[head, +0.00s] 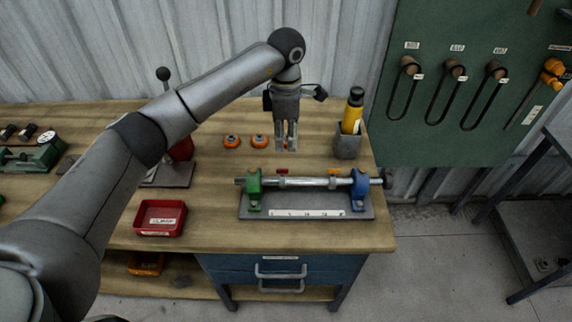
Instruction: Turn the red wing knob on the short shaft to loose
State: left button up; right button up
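The short shaft (308,182) is a pale metal bar lying level between a green bracket (254,188) and a blue bracket (360,188) on a grey base plate. The small red wing knob (282,171) stands on top of the shaft, nearer the green bracket. Its exact angle is too small to tell. My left gripper (286,148) points down just above and behind the red knob in the picture, apart from it. Its two fingers are parallel with a narrow gap and nothing between them. My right gripper is not in view.
A grey holder (347,146) with a yellow bottle (353,110) stands behind right. Two orange rings (259,141) lie behind left. A red tray (160,218) is at left. The bench top (215,215) between tray and fixture is clear.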

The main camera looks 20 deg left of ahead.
aim_at(286, 169)
pick_arm(q)
notch_tip(286, 169, down, 9)
jog(key=p, duration=0.3)
jog(key=shift+f+p, duration=0.2)
jog(key=shift+p, duration=0.15)
jog(key=shift+d+f, duration=0.1)
jog(key=shift+f, duration=0.5)
grip_shut()
